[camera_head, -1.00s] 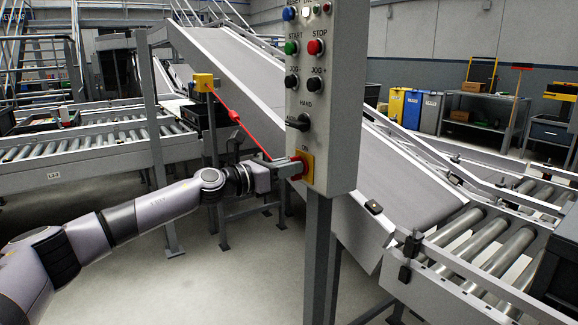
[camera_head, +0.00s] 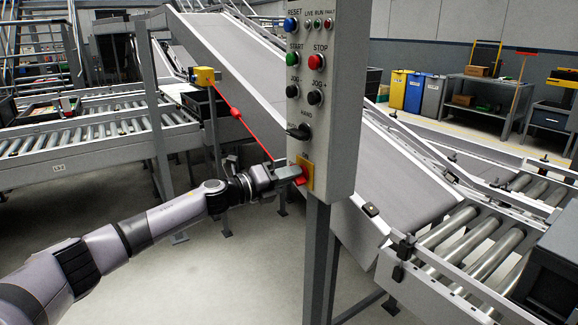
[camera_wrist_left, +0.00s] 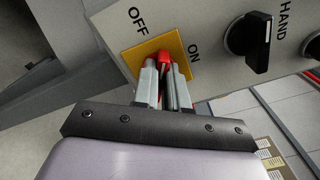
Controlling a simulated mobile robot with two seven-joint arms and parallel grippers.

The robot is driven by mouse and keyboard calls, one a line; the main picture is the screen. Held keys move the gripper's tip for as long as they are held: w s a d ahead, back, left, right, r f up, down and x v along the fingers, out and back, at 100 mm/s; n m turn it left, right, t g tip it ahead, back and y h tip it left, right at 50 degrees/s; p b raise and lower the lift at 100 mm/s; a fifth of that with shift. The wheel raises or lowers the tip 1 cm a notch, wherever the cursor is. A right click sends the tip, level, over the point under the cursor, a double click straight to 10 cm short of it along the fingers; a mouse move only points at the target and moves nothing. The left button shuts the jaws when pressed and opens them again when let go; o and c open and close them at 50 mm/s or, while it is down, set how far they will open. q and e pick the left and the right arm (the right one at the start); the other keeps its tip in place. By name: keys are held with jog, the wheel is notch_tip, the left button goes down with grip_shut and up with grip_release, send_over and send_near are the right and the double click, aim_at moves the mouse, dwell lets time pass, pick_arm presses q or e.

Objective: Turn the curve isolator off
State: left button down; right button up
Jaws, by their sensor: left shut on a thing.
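The curve isolator is a red rotary handle (camera_wrist_left: 164,56) on a yellow plate (camera_wrist_left: 130,58) low on the grey control panel (camera_head: 325,100). The yellow plate also shows in the head view (camera_head: 307,172). My left gripper (camera_wrist_left: 163,75) is shut on the red handle, with a finger on each side of it. In the head view my left gripper (camera_head: 290,173) reaches the panel from the left. The fingers hide part of the handle. My right gripper is not in view.
A black HAND selector knob (camera_wrist_left: 249,38) sits close to the isolator. START (camera_head: 292,59) and STOP (camera_head: 317,62) buttons are higher on the panel. A grey post (camera_head: 317,260) holds the panel up. A red cord (camera_head: 237,113) runs behind my arm, and conveyors stand behind.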

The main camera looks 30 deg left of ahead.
pick_arm(q)
jog(key=shift+n+p, duration=2.2)
jog(key=shift+n, duration=1.1)
jog(key=c, duration=1.2)
grip_release()
jog(key=shift+w+f, duration=0.1)
jog(key=shift+w, duration=0.05)
jog(key=shift+o, duration=0.2)
jog(key=b+v, duration=0.1)
jog(key=v, duration=0.6)
